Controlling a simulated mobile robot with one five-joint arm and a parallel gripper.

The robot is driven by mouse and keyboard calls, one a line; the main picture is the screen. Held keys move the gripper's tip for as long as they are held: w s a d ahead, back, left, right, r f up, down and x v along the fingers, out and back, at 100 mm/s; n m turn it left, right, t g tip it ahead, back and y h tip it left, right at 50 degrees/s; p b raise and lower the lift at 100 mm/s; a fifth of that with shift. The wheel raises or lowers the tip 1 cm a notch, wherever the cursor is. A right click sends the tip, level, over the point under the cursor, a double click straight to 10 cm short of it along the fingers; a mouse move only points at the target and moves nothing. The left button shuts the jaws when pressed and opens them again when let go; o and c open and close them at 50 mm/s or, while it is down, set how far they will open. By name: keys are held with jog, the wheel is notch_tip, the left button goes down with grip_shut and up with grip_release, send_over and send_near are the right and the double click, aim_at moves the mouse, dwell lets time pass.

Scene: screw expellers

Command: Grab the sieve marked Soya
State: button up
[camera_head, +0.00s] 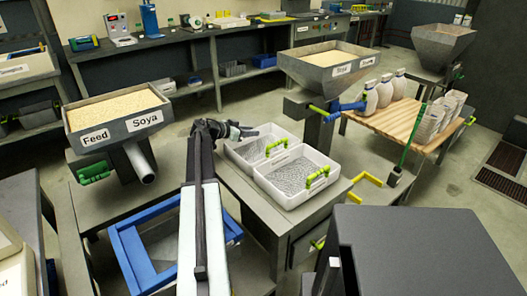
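Two white trays with grey mesh-like insides and green handles sit side by side on a grey stand, the rear tray (236,152) and the front tray (325,190). They look like sieves, but I can read no Soya mark on either. My gripper (248,131) is at the end of my raised arm, near the back left corner of the rear tray. It appears empty and apart from the handles. Its fingers are small and dark, so their opening is unclear. The word Soya shows on the left hopper (124,134), which is also marked Feed and holds pale grain.
A blue frame (133,257) lies low in front of the left hopper. A second filled hopper (328,82) stands behind the trays. A wooden table (405,125) with white bottles and stacked items is at right. Benches line the back; open floor lies before them.

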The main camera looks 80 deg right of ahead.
grip_shut()
dwell(1.3)
